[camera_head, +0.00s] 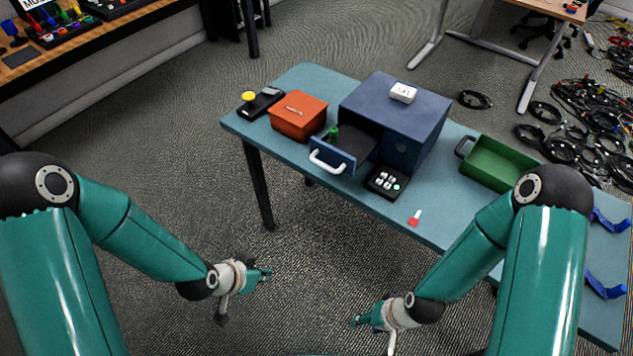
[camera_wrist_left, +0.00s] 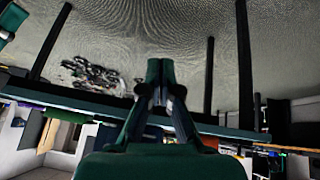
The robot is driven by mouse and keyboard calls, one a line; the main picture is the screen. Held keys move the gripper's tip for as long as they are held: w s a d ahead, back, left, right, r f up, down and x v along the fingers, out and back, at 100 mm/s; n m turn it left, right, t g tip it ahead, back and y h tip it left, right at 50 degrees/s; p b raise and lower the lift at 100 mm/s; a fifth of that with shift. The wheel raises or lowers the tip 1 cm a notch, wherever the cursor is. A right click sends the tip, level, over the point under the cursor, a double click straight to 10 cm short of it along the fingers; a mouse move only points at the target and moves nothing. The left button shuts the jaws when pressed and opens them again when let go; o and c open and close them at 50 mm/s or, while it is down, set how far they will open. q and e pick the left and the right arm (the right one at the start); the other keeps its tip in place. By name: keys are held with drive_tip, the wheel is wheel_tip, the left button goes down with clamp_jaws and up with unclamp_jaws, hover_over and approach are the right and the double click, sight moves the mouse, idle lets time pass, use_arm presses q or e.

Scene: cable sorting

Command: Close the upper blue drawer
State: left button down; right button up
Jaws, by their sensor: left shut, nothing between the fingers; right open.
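The blue cabinet (camera_head: 424,118) stands on the teal table. One blue drawer (camera_head: 347,161) is pulled out from its front left, with a white handle (camera_head: 328,163) on its face. A green item (camera_head: 333,133) shows in the open drawer. Whether this is the upper drawer is hard to tell, since no other drawer shows clearly. My left gripper (camera_head: 266,274) is shut and empty, well in front of the table and below the drawer in the picture. It also shows in the left wrist view (camera_wrist_left: 160,88). My right gripper (camera_head: 356,322) is open and empty, nearer to me.
An orange box (camera_head: 299,119) stands left of the drawer, beside a black device with a yellow button (camera_head: 249,97). A black tray (camera_head: 374,187) with small white items sits right of the drawer. A green bin (camera_head: 497,165) and a red-and-white item (camera_head: 414,218) lie further right.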

use_arm(q)
drive_tip(key=w+d+r+m+t+h+b, duration=0.2)
drive_tip(key=w+r+m+t+b, duration=0.25)
drive_tip(key=r+m, duration=0.45)
drive_tip(key=w+d+r+m+t+h+b, duration=0.35)
drive_tip(key=r+m+b, duration=0.35)
drive_tip(key=m, duration=0.4)
drive_tip(key=w+a+p+x, duration=0.1)
drive_tip(key=p+x, duration=0.1)
drive_tip(key=x, duration=1.1)
drive_tip(key=shift+y+p, duration=0.35)
drive_tip(key=shift+y, duration=0.1)
use_arm(e)
wheel_tip(320, 180, down, 11)
use_arm(q)
drive_tip(key=shift+a+r, duration=0.1)
drive_tip(key=shift+a, duration=0.05)
use_arm(e)
drive_tip(key=shift+s+f, duration=0.1)
drive_tip(key=shift+f, duration=0.05)
